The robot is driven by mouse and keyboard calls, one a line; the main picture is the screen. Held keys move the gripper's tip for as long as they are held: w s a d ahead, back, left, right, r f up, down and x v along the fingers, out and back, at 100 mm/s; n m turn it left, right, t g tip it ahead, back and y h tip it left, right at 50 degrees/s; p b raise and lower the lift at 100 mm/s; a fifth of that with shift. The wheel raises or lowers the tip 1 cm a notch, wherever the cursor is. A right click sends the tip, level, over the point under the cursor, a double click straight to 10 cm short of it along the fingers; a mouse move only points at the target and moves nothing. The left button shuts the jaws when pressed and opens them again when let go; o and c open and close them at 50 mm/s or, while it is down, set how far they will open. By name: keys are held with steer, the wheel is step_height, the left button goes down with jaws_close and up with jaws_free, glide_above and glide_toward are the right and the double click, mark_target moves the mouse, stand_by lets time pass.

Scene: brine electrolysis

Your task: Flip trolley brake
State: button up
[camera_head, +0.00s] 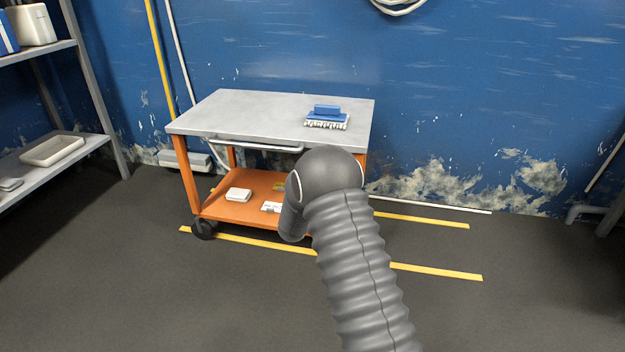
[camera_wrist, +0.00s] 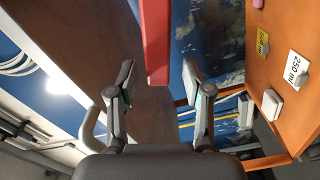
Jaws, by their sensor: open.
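The trolley in the head view has a grey top (camera_head: 235,112), orange legs and an orange lower shelf (camera_head: 225,209). A black wheel (camera_head: 203,228) shows at its front left corner. The front right corner is hidden behind my arm. In the wrist view, my gripper (camera_wrist: 157,76) is open, with its two fingers apart. A red bar (camera_wrist: 156,38) comes down from the top edge, and its end appears between the fingers. It may be the brake lever. No finger visibly touches it. The orange shelf (camera_wrist: 281,55) is at the right.
A blue block (camera_head: 326,110) sits on the trolley top. Small white items (camera_head: 238,195) lie on the lower shelf. A grey shelf rack (camera_head: 75,148) stands at the left. The blue wall is behind.

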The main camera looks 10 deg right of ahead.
steer(key=v, duration=1)
steer(key=shift+s, duration=0.2)
